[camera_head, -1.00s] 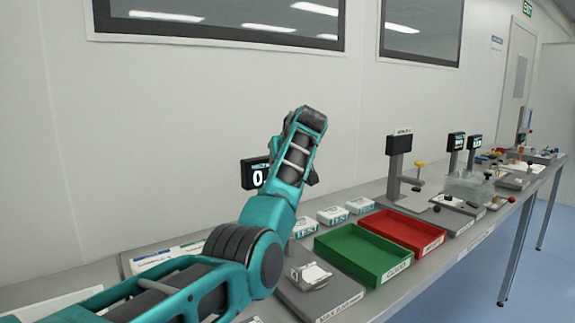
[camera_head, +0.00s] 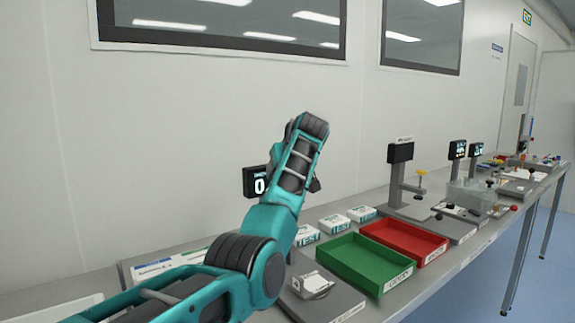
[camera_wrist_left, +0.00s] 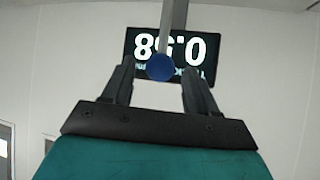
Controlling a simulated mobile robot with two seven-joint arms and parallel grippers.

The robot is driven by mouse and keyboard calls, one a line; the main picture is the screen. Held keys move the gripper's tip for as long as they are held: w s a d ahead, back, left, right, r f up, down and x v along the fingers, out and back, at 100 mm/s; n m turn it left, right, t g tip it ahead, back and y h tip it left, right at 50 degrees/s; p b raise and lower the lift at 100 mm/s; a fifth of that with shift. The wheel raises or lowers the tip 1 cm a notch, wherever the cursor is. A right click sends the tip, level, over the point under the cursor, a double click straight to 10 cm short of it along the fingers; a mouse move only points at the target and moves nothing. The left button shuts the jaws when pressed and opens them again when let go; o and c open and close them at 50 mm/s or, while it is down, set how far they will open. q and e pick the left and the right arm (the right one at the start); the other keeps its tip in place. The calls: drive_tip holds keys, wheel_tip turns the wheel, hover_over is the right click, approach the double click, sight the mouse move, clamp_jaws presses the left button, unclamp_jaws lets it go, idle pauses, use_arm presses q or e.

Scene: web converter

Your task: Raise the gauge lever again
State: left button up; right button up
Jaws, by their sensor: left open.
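The gauge's black display (camera_head: 256,181) stands behind my left arm in the head view, partly covered by it. In the left wrist view the display (camera_wrist_left: 200,50) shows large white digits upside down, with a grey post (camera_wrist_left: 172,18) in front of it. A round blue knob (camera_wrist_left: 160,67), seemingly the lever's end, appears between the fingers of my left gripper (camera_wrist_left: 157,75). The fingers are open, with a visible gap on each side of the knob. The rest of the lever is hidden. In the head view my left arm hides the gripper's fingers.
The gauge's grey base (camera_head: 335,303) is at the bench's front. A green tray (camera_head: 372,281) and a red tray (camera_head: 432,246) lie to its right, with small white boxes (camera_head: 333,223) behind. Another gauge stand (camera_head: 398,175) is farther right. The wall is close behind the bench.

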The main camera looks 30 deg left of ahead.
use_arm(q)
drive_tip(key=b+v, duration=0.1)
drive_tip(key=v, duration=1.1)
drive_tip(key=shift+d+r, duration=0.2)
drive_tip(key=shift+r, duration=0.05)
drive_tip(key=shift+s, duration=0.1)
drive_tip(key=shift+c, duration=0.2)
